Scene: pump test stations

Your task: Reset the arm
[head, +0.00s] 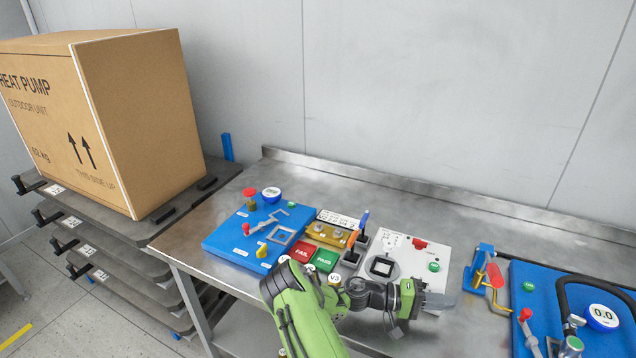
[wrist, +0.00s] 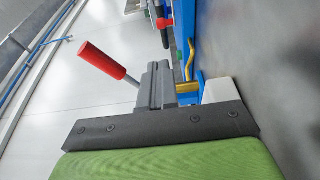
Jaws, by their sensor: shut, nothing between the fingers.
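My gripper (head: 438,300) is at the end of my green arm, above the front right part of the white test plate (head: 405,258). Its grey fingers are shut with nothing between them. They also show in the wrist view (wrist: 158,85), past the dark bracket. In the wrist view a red handle (wrist: 103,61) on a thin metal rod sticks out to the left of the fingers. It looks apart from them, though I cannot tell the gap. In the head view a blue and yellow clamp with a red handle (head: 495,275) stands right of my gripper.
A blue station (head: 228,238) with a gauge and valves lies left. FAIL (head: 302,252) and PASS (head: 325,260) buttons sit in the middle. Another blue station (head: 535,300) with a black hose is at right. A large carton (head: 150,120) stands far left. The bench back is clear.

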